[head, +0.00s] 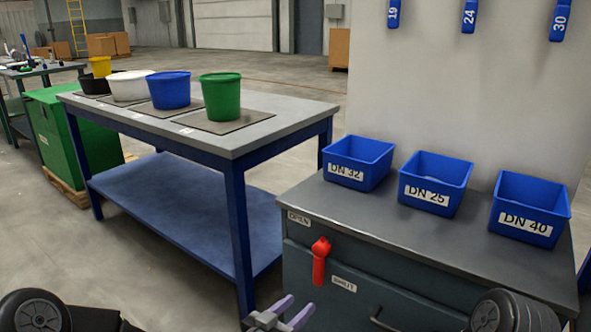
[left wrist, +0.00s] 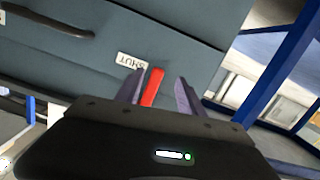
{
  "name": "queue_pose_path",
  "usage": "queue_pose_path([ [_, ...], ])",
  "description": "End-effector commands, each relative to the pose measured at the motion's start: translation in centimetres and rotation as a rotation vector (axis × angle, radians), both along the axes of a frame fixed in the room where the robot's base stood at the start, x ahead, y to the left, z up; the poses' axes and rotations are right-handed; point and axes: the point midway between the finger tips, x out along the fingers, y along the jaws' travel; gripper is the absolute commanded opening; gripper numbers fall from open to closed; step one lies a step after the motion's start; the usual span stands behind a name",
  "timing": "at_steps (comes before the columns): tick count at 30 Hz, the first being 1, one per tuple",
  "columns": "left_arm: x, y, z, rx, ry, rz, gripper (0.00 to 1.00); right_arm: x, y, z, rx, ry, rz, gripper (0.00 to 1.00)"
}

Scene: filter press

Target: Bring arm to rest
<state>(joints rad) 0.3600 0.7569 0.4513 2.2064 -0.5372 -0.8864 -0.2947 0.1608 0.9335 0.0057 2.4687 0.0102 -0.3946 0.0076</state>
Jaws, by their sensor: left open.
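My left gripper (head: 300,303) shows at the bottom of the head view, below a red handle (head: 320,262) on the front of a dark grey cabinet (head: 430,245). Its pale purple fingers are apart and empty. In the left wrist view the open fingers (left wrist: 160,74) point toward the cabinet front, and the red handle (left wrist: 153,87) shows between them. In the head view the fingertips look apart from the handle, which hangs down. An OPEN label (head: 299,218) is above left of it and a SHUT label (head: 344,284) below right. My right gripper is not in view.
Blue bins marked DN 32 (head: 357,163), DN 25 (head: 435,184) and DN 40 (head: 530,209) stand on the cabinet. A blue-framed table (head: 255,135) with tubs is at left. A dark bar handle (head: 385,320) is low on the cabinet. Floor between table and cabinet is clear.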

Motion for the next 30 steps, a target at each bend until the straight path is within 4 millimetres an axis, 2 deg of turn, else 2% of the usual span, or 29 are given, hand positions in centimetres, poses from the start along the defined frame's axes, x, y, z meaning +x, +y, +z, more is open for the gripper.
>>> queue_pose_path([
  [5, -4.0, 2.0, -9.3, -0.012, 0.371, 0.063, 0.45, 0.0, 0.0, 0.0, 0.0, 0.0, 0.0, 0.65],
  [6, -5.6, 2.5, -11.8, -0.011, 0.472, 0.082, 0.45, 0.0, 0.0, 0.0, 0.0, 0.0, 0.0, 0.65],
  [8, -8.5, 3.3, -15.4, -0.011, 0.626, 0.117, 0.45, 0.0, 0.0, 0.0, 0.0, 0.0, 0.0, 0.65],
  [9, -10.5, 3.9, -17.6, -0.008, 0.726, 0.143, 0.45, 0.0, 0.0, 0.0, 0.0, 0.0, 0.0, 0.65],
  [12, -15.5, 5.3, -21.8, 0.0, 0.936, 0.203, 0.45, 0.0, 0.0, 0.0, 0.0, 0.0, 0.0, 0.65],
  [15, -20.0, 6.5, -24.7, 0.017, 1.1, 0.257, 0.45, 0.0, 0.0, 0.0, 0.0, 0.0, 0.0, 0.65],
  [21, -27.9, 9.1, -28.3, 0.087, 1.321, 0.34, 0.45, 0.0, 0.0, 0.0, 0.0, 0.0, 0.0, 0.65],
  [23, -29.5, 9.0, -29.0, 0.136, 1.34, 0.323, 0.45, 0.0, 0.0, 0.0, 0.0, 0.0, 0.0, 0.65],
  [24, -29.1, 9.1, -26.5, 0.123, 1.337, 0.329, 0.45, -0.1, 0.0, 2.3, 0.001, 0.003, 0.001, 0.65],
  [30, -29.3, 8.9, -21.6, 0.122, 1.34, 0.319, 0.45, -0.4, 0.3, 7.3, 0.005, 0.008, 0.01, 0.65],
])
